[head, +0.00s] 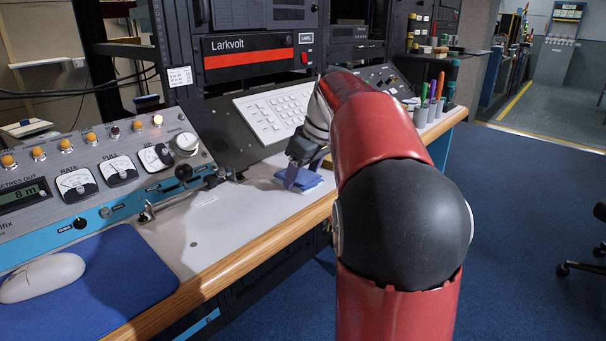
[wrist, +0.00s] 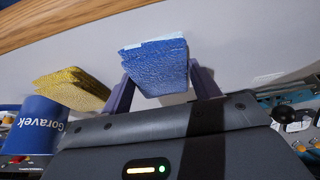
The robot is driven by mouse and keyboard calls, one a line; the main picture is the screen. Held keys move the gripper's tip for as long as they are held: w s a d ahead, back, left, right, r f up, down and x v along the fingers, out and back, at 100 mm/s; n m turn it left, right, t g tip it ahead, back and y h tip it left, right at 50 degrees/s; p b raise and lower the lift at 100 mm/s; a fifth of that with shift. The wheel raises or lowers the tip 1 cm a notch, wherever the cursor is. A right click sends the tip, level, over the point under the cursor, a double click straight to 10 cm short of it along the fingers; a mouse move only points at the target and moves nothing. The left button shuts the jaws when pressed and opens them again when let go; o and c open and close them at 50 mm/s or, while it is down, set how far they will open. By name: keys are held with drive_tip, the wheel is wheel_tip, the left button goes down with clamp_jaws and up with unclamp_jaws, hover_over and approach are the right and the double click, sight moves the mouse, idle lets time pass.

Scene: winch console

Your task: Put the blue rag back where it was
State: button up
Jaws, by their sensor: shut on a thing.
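The blue rag (wrist: 158,68) is a folded, textured blue pad with a paler edge. In the wrist view it sits between the two purple fingers of my gripper (wrist: 163,84), which is shut on it. In the head view the rag (head: 304,182) shows below my gripper (head: 296,168), over the pale desk top near its wooden front edge. I cannot tell whether it touches the desk. My red arm hides part of the desk to the right of it.
A folded yellow cloth (wrist: 72,88) and a blue Goravek mug (wrist: 38,126) are close by on the left in the wrist view. The grey meter console (head: 100,180) with knobs and levers stands left of my gripper. Bare desk (head: 235,225) lies in front of it.

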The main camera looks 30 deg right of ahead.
drive_tip(key=o, duration=0.9)
drive_tip(key=shift+r, duration=0.1)
drive_tip(key=p+v, duration=0.2)
drive_tip(key=v, duration=1)
